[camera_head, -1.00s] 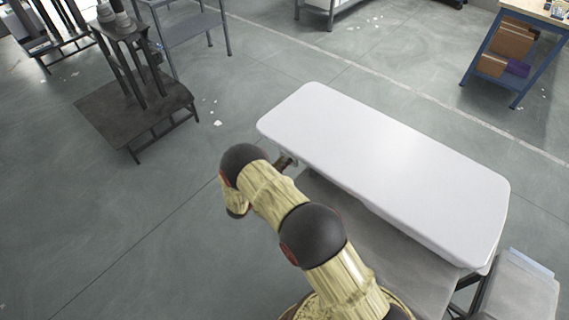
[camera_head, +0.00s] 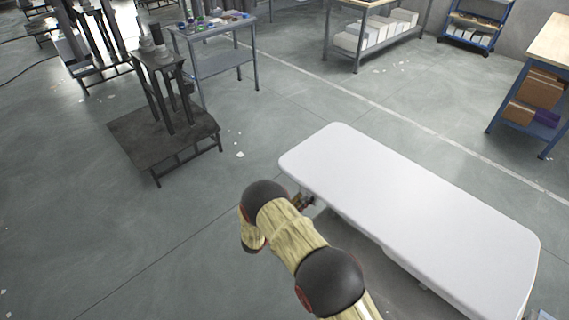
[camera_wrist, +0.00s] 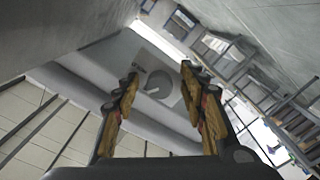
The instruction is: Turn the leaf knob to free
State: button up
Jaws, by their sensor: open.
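The plate is on the side of a pale body. My gripper (camera_wrist: 160,75) is open, with one yellow-and-black finger on each side of the knob in the picture. I cannot tell how far the fingertips are from the knob or whether they touch it. In the head view my gripper (camera_head: 303,201) is a small dark shape at the near left edge of the long white top (camera_head: 410,215). The knob is hidden in the head view.
A dark lift platform (camera_head: 165,140) with columns stands at the left. A grey table (camera_head: 225,62) with small items is behind it. A rack with white boxes (camera_head: 375,35) and a blue-legged bench (camera_head: 540,90) stand farther back. The floor at the left front is clear.

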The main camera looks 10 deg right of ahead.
jog(key=m, duration=0.8)
jog(key=shift+p, duration=0.35)
jog(key=p+v, duration=0.1)
jog(key=v, duration=0.7)
jog(key=w+a+r+n+t+y, duration=0.1)
jog(key=w+a+r+y, duration=0.15)
jog(key=w+r, duration=0.4)
jog(key=w+a+r+t+y, duration=0.1)
jog(key=w+r+y, duration=0.35)
jog(key=r, duration=0.25)
notch_tip(320, 180, up, 15)
jog(key=w+a+n+y+p, duration=0.1)
jog(key=w+a+n+y, duration=0.1)
jog(key=y, duration=0.3)
jog(key=shift+a+r, duration=0.15)
jog(key=shift+a, duration=0.3)
